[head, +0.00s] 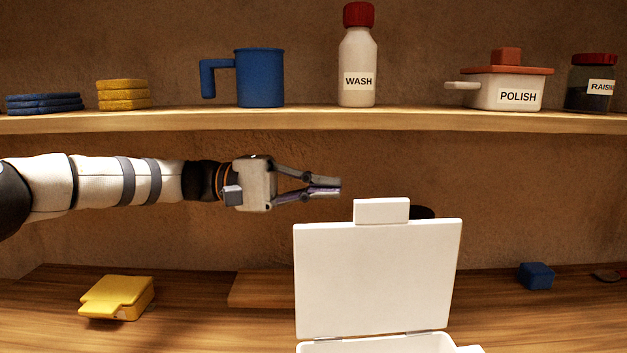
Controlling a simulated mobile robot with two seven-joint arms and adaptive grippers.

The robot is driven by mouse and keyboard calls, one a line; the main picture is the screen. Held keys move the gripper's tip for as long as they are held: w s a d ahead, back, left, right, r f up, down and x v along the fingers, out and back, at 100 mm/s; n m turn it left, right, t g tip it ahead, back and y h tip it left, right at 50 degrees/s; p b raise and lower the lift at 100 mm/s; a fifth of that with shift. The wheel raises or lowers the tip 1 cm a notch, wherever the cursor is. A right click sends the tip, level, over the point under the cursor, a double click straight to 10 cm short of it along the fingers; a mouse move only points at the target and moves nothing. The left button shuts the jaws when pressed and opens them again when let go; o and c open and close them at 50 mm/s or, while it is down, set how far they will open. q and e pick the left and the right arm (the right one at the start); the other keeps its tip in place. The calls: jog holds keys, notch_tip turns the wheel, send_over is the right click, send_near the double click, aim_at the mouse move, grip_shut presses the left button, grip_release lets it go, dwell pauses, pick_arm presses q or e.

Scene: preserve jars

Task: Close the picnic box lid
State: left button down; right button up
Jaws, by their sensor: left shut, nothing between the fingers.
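The white picnic box (380,346) is at the bottom centre of the head view, mostly cut off by the lower edge. Its white lid (378,280) stands open, nearly upright, with hinges along its lower edge and a tab (381,211) on its top edge. My left gripper (338,188) reaches in from the left, fingers pointing right. It is shut and empty, a little above the lid's top edge and left of the tab, apart from it in the picture. My right gripper is out of view.
The shelf above (300,121) holds a blue mug (260,78), a WASH bottle (357,70), a POLISH pot (508,92), a jar (591,85) and coaster stacks. Below are a yellow box (117,297), a wooden board (262,288) and a blue block (537,276). A dark object (423,212) is partly hidden behind the lid.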

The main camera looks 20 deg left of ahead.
pick_arm(q)
jog(key=s+d+p, duration=0.2)
jog(key=d, duration=0.4)
jog(key=shift+d+r, duration=0.15)
jog(key=shift+d, duration=0.1)
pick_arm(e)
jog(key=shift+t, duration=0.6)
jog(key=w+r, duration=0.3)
pick_arm(q)
jog(key=shift+s, duration=0.1)
